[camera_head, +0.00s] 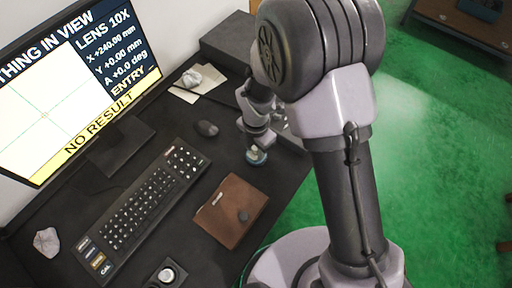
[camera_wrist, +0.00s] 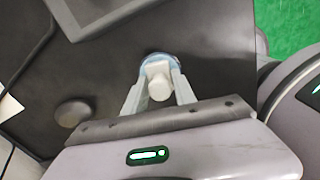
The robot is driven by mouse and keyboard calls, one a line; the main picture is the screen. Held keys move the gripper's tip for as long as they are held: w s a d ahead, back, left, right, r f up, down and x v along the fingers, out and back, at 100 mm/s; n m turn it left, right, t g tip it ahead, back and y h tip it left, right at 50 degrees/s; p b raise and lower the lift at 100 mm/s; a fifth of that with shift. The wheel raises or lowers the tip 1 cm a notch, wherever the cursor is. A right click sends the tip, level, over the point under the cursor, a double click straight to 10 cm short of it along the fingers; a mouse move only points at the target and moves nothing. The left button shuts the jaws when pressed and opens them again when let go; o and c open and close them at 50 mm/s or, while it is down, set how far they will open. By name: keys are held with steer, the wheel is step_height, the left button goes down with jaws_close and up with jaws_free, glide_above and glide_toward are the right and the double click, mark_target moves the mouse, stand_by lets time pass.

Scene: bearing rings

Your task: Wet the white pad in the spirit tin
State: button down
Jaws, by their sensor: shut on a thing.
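My gripper (camera_head: 257,149) points down at the desk near its right edge. In the wrist view its two fingers (camera_wrist: 158,88) are shut on a white block-like pad holder (camera_wrist: 158,72). The round blue-rimmed spirit tin (camera_head: 256,158) is directly below the fingers; its blue rim also shows behind the white piece in the wrist view (camera_wrist: 146,60). The lower end of the white piece is hidden, so I cannot tell whether it touches the inside of the tin.
A brown notebook (camera_head: 228,207), a mouse (camera_head: 207,129) and a keyboard (camera_head: 146,207) lie near the tin. A small dark device (camera_head: 157,279) stands at the front. The monitor (camera_head: 70,85) reads "NO RESULT".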

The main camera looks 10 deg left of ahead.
stand_by(0.3)
step_height(320, 180, up, 7)
steer(key=p, duration=0.6)
stand_by(0.4)
